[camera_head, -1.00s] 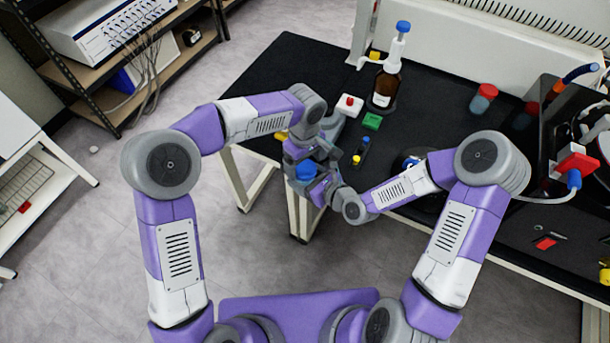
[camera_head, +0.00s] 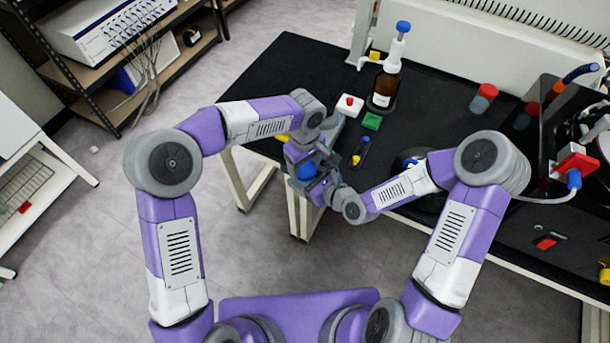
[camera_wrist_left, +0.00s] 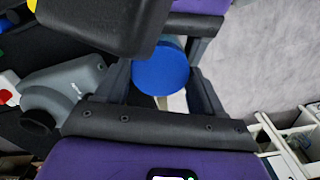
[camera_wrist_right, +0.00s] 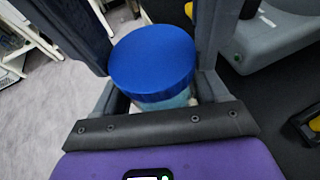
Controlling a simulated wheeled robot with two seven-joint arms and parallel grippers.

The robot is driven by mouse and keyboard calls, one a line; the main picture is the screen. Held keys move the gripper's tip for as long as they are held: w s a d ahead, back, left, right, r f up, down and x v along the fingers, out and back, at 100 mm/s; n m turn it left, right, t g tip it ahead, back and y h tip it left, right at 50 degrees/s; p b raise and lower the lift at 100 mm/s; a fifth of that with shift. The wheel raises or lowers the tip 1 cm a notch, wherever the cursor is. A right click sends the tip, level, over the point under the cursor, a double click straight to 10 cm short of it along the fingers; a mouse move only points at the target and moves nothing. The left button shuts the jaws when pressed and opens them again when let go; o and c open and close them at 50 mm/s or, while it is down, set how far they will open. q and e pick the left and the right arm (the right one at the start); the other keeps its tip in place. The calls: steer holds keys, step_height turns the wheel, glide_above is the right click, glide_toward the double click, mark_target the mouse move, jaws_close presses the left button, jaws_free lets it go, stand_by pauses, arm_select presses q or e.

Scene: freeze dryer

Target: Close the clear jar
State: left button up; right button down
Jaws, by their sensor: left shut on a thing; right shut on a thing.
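The clear jar (camera_wrist_right: 165,101) shows as a pale, see-through band under its round blue lid (camera_wrist_right: 152,60) in the right wrist view. The blue lid sits over the jar's mouth; whether it is fully seated I cannot tell. It also shows in the head view (camera_head: 306,170) and the left wrist view (camera_wrist_left: 161,70). My left gripper (camera_wrist_left: 163,78) is shut, with the blue lid between its fingers. My right gripper (camera_wrist_right: 155,88) is shut around the jar below the lid. Both grippers meet in front of the table's near left corner. The fingers hide most of the jar body.
The black table (camera_head: 290,72) holds a brown bottle (camera_head: 386,88) with a blue-topped dispenser, a white box with a red knob (camera_head: 349,105), a green block (camera_head: 371,122) and a red-lidded container (camera_head: 484,97).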

arm_select(q)
steer(key=m, duration=0.6)
steer(key=o, duration=1.2)
steer(key=shift+c, duration=0.2)
steer(key=shift+r, duration=2.3)
steer(key=shift+c, duration=0.4)
steer(key=r+n, duration=0.1)
steer(key=n, duration=0.1)
steer(key=shift+r+n, duration=0.2)
steer(key=shift+n, duration=0.1)
step_height(320, 180, up, 2)
steer(key=n, duration=0.4)
